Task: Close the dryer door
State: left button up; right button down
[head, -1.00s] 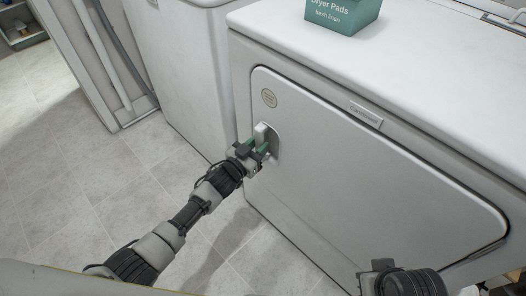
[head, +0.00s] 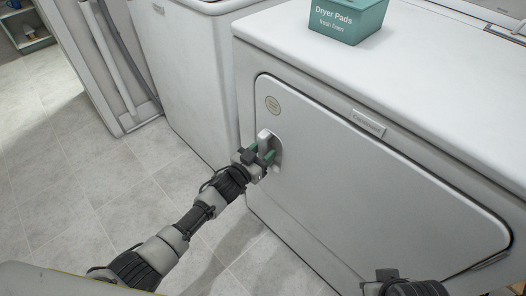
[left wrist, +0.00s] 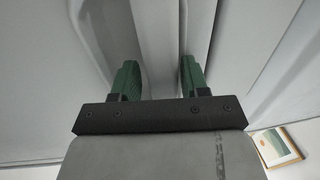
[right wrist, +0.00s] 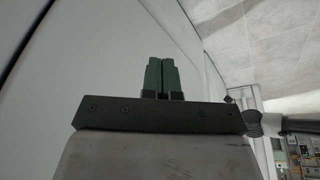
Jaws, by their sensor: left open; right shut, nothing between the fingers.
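The white dryer door (head: 370,190) sits flush in the dryer front in the head view, with a thin dark seam around its edge. Its handle (head: 264,136) is near the door's left edge. My left gripper (head: 262,155) is at the handle with its green fingers open, one on either side of it. In the left wrist view the pale handle (left wrist: 158,50) stands between the open fingers (left wrist: 158,78). My right gripper (right wrist: 162,75) is shut and empty beside a white surface; in the head view only its wrist part shows at the bottom edge.
A teal Dryer Pads box (head: 347,22) stands on the dryer top (head: 420,75). A white washer (head: 190,80) stands left of the dryer. The tiled floor (head: 80,190) at the left is clear.

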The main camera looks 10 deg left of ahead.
pick_arm(q)
jog(key=shift+w+a+r, duration=0.2)
jog(key=shift+r, duration=0.05)
jog(key=shift+s+a+f, duration=0.1)
jog(key=shift+s+a, duration=0.05)
jog(key=shift+s, duration=0.05)
jog(key=p+v, duration=0.2)
jog(key=v, duration=0.8)
jog(key=shift+s+f+p, duration=0.15)
jog(key=shift+s+p, duration=0.15)
jog(key=shift+s, duration=0.05)
pick_arm(e)
jog(key=x, duration=0.8)
jog(key=shift+s, duration=0.2)
jog(key=shift+a, duration=0.15)
